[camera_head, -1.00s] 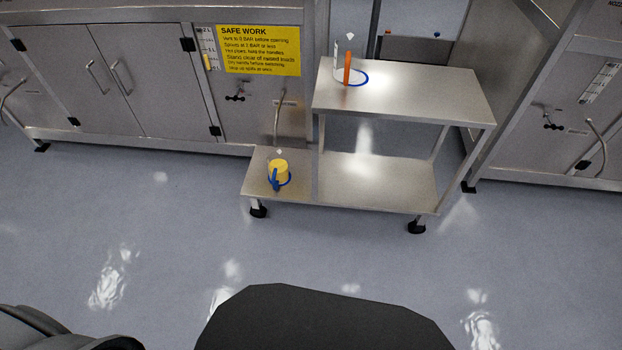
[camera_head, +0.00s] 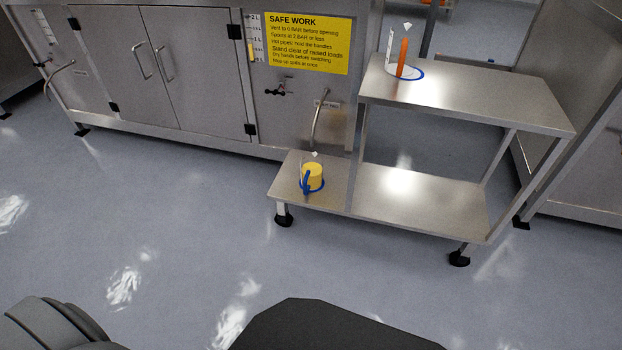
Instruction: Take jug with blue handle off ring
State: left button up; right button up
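A jug with a blue handle (camera_head: 306,183) and yellow contents (camera_head: 314,175) stands upright on the low shelf at the left end of the steel cart. A blue ring (camera_head: 322,186) shows around its base. A second vessel with an orange handle (camera_head: 403,57) stands on the cart's upper shelf, on a blue-edged ring (camera_head: 417,75). Neither gripper is in view. A dark grey arm part of mine shows at the lower left, well apart from the jugs.
The steel cart (camera_head: 480,95) has an upper shelf and a lower shelf (camera_head: 420,200). Steel cabinets (camera_head: 180,80) with a yellow sign (camera_head: 308,43) and a tap (camera_head: 279,88) stand behind. The grey floor (camera_head: 170,220) in front is clear.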

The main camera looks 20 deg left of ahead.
aim_at(312, 165)
jog(key=k, duration=0.35)
jog(key=z, duration=0.6)
jog(key=i, duration=1.4)
jog(key=u, duration=0.5)
